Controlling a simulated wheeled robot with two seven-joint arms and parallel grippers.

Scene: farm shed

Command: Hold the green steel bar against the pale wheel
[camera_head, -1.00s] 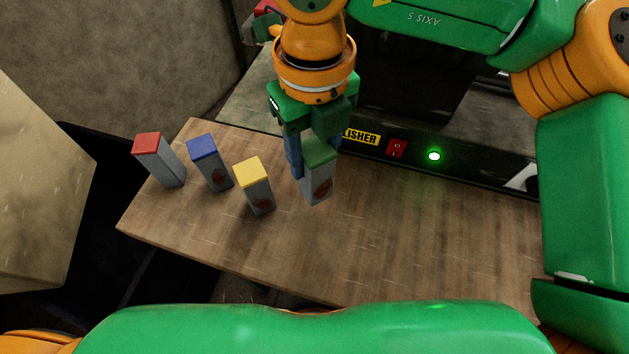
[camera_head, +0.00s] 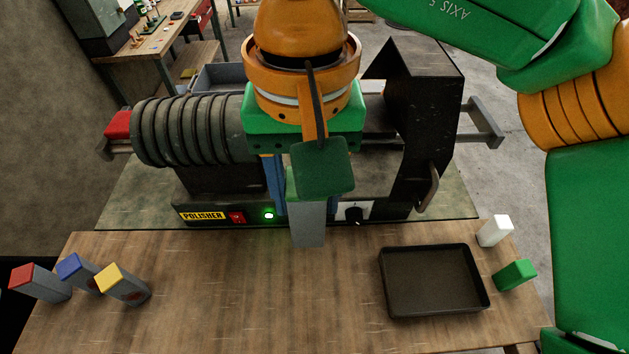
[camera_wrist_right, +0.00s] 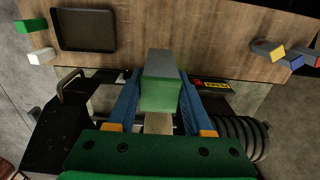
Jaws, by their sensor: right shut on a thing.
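The green steel bar, grey with a green end (camera_head: 323,170), is held upright in my right gripper (camera_head: 275,185), in front of the polisher. In the right wrist view my right gripper (camera_wrist_right: 160,100) has its blue fingers shut on both sides of the bar (camera_wrist_right: 161,88). The polisher (camera_head: 190,135) stands behind the table, with a green light lit on its front panel. My left gripper is not in view.
Red (camera_head: 40,283), blue (camera_head: 80,272) and yellow-topped (camera_head: 123,284) bars stand at the table's left. An empty black tray (camera_head: 386,290) lies at right, beside a white block (camera_head: 495,231) and a green block (camera_head: 515,275). The middle of the table (camera_head: 250,300) is clear.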

